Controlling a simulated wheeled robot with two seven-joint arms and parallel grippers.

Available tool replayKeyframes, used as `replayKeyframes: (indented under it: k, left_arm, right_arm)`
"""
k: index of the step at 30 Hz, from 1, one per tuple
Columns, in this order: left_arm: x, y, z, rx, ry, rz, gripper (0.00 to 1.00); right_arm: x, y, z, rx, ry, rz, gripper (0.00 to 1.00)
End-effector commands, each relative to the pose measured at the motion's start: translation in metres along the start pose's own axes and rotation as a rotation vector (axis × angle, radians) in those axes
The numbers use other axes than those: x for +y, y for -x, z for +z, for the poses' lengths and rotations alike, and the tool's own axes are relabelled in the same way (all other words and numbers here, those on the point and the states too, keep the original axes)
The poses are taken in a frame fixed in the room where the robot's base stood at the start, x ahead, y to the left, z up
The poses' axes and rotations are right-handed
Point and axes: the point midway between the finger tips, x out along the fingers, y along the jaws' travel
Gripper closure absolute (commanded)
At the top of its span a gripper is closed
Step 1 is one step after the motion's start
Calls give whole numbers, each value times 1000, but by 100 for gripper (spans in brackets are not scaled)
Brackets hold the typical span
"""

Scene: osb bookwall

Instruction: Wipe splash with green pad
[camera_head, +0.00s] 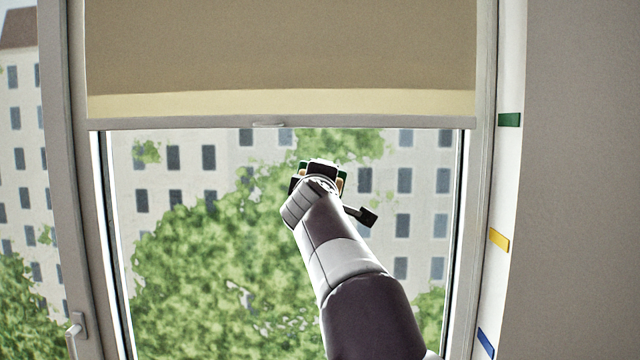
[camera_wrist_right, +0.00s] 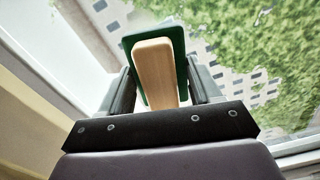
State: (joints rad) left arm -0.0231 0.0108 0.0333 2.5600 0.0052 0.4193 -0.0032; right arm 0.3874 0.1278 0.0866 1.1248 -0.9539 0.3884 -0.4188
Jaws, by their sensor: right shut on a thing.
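My right gripper (camera_head: 319,172) reaches up in front of the window pane in the head view, its arm coming in from the bottom right. In the right wrist view the gripper (camera_wrist_right: 158,88) is shut on the wooden handle (camera_wrist_right: 155,70) of a green pad (camera_wrist_right: 178,42). The pad is at the glass; I cannot tell whether it touches. In the head view only small green edges of the pad (camera_head: 303,166) show past the gripper. Pale grey specks (camera_head: 240,294) show low on the pane; I cannot tell whether they are the splash or gaps in the foliage. My left gripper is not in view.
A beige blind (camera_head: 280,50) covers the window's upper part, its bottom bar just above the gripper. A window handle (camera_head: 76,330) is at lower left. Green (camera_head: 509,119), yellow (camera_head: 499,240) and blue (camera_head: 486,343) tabs line the right reveal. The pane left of the arm is unobstructed.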

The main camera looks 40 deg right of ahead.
Motion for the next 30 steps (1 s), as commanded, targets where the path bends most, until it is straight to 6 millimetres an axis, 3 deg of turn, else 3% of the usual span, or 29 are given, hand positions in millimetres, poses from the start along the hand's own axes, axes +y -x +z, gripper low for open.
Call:
replayKeyframes:
  k: [30]
  left_arm:
    - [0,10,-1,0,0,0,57]
  right_arm:
    - [1,-19,0,0,0,0,61]
